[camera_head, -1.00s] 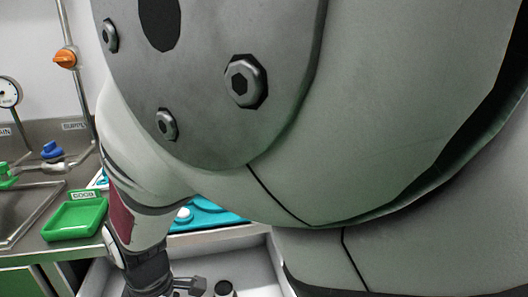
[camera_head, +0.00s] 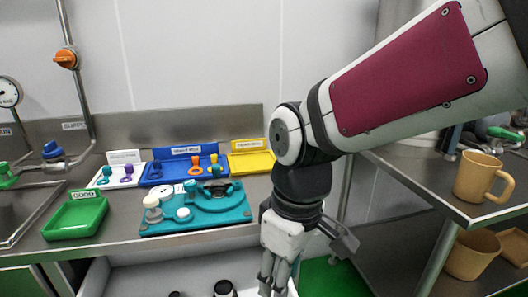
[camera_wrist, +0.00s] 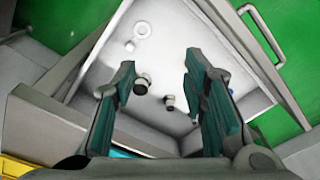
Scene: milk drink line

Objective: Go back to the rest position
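My gripper (camera_head: 272,274) hangs pointing down in the head view, at the right end of the bench and in front of it. In the wrist view my gripper (camera_wrist: 160,95) is open, its two teal-padded fingers apart with nothing between them. Below it is a white bin (camera_wrist: 143,60) with small black-and-white parts (camera_wrist: 141,85) lying on its floor. The bin (camera_head: 130,275) also shows under the bench edge in the head view. My arm comes in from the upper right.
A teal fixture board (camera_head: 235,217), green tray (camera_head: 75,218), blue tray (camera_head: 160,181) and yellow tray (camera_head: 250,162) are on the bench. A tan mug (camera_head: 480,178) stands on the right table, with a tan container (camera_head: 470,258) below. A sink (camera_head: 20,215) is at left.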

